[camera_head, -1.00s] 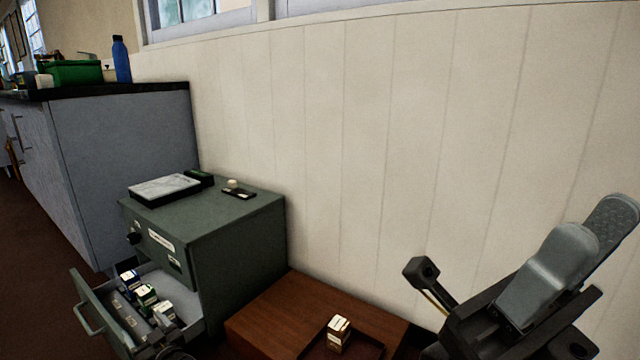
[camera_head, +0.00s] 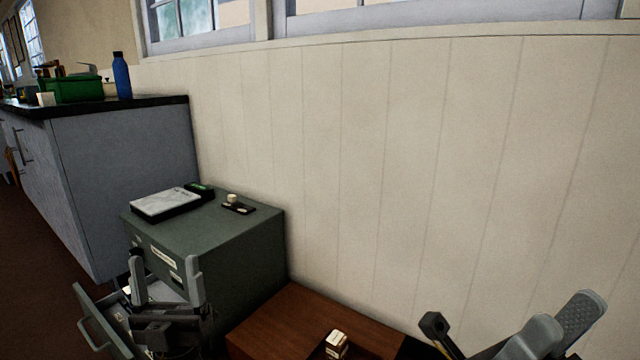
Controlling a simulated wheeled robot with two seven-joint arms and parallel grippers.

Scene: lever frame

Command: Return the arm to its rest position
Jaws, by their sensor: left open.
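My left gripper (camera_head: 165,268) is in front of the green-grey cabinet (camera_head: 250,245), over its pulled-out drawer (camera_head: 95,320). Its two grey fingers point up and stand apart, with nothing seen between them. It hides most of the drawer's inside. My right gripper (camera_head: 556,328) is at the lower right, in front of the pale wall and partly cut off by the frame edge. Its grey fingers overlap in this view, so I cannot tell their gap. A small cream box (camera_head: 336,343) sits in a dark tray on the brown wooden surface (camera_head: 285,318).
A white-topped flat device (camera_head: 165,201) and a small dark holder with a pale knob (camera_head: 237,204) lie on the cabinet top. A grey counter (camera_head: 120,165) bears a blue bottle (camera_head: 122,76) and a green crate (camera_head: 72,89). The panelled wall (camera_head: 370,170) closes the back.

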